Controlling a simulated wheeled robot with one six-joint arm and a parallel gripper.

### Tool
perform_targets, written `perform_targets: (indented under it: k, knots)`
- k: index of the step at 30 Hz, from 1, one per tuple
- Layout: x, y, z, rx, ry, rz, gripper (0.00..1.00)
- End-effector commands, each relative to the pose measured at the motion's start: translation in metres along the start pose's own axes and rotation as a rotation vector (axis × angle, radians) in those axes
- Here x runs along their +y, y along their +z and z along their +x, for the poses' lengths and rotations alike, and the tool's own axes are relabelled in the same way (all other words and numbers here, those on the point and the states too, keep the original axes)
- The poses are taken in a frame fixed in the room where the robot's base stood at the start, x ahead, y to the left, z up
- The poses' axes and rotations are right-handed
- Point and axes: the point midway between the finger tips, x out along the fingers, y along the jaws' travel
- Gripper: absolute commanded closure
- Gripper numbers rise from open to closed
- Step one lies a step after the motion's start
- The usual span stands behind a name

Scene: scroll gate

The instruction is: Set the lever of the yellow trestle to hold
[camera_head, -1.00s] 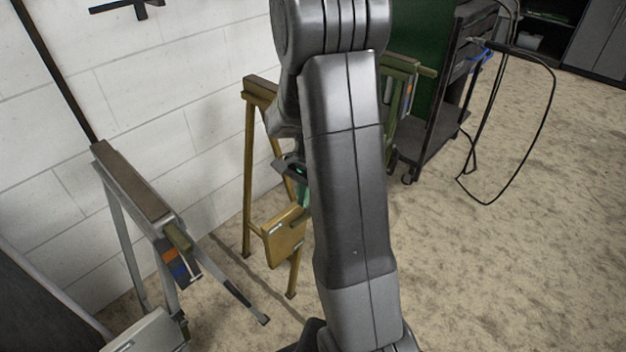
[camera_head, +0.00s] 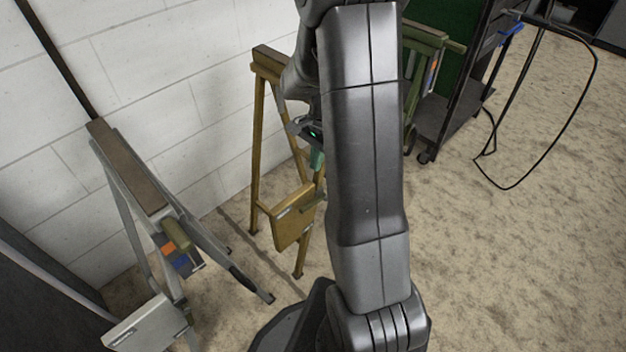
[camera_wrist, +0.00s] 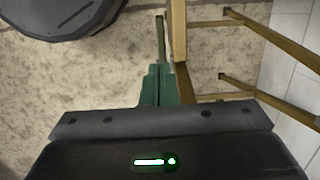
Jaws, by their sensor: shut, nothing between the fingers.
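The yellow trestle (camera_head: 257,150) stands by the white block wall, left of my arm in the head view. A yellow plate (camera_head: 294,217) hangs low on it. My arm hides its right part, and I cannot make out its lever or the lever's setting. In the wrist view its yellow bars (camera_wrist: 178,60) run just right of my fingers. My gripper (camera_wrist: 159,75) has green fingers, shut together and empty. A thin brownish bar (camera_wrist: 160,38) shows just beyond the fingertips; I cannot tell what it is or whether they touch. The gripper (camera_head: 317,158) also shows beside the trestle's right side in the head view.
A grey trestle (camera_head: 140,175) with an orange and blue label stands at left. A green trestle (camera_head: 420,75) stands behind my arm, next to a dark cart (camera_head: 440,120) with a looping black cable (camera_head: 540,160).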

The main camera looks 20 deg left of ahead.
Motion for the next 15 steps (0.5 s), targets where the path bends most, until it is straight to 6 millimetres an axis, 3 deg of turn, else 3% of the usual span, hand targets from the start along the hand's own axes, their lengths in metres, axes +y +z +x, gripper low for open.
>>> perform_targets:
  k: [15]
  knots:
    - [0.0,0.0,0.106,-0.002,0.003,-0.001,1.0]
